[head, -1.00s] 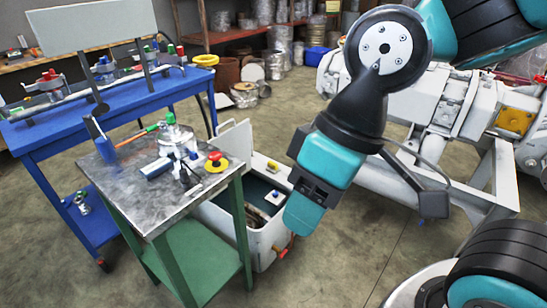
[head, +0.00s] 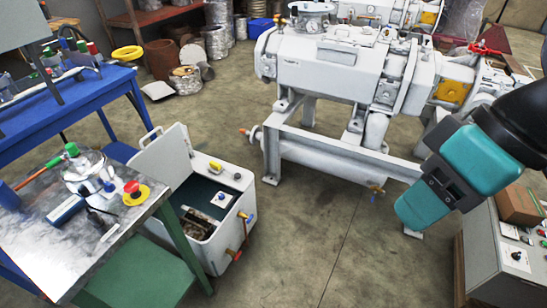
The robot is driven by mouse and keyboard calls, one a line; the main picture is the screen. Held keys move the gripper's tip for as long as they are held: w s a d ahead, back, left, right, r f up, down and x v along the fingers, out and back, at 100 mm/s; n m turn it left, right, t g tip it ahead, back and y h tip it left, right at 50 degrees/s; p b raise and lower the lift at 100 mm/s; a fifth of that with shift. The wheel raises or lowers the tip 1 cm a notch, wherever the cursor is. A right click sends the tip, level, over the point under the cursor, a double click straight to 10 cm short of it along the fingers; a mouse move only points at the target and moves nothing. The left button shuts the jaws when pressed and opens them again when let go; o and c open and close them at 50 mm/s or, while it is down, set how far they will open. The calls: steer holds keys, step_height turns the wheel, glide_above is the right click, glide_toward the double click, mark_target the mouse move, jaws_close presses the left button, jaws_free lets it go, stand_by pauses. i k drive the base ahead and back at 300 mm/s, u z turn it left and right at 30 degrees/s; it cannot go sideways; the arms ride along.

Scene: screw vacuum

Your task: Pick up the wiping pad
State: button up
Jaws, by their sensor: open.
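A small blue-and-white block (head: 67,211), which looks like the wiping pad though I cannot be sure, lies flat on the grey metal top of the small green table (head: 62,262) at the lower left. A glass-and-metal vessel (head: 84,165) and a red-and-yellow emergency button (head: 134,191) stand near it. My gripper (head: 408,217), teal and black, hangs over the floor at the right, far from the table. It is open and seems empty; its fingertips are hard to make out.
An open white bin (head: 205,238) with a raised lid stands right of the table. A large white pump (head: 335,75) on a frame stands behind. A control cabinet (head: 480,245) is at the right. Floor in the middle is clear.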

mark_target(215, 168)
steer(key=z, duration=0.2)
steer(key=i, duration=1.75)
steer(key=u, duration=2.1)
steer(key=i, duration=0.5)
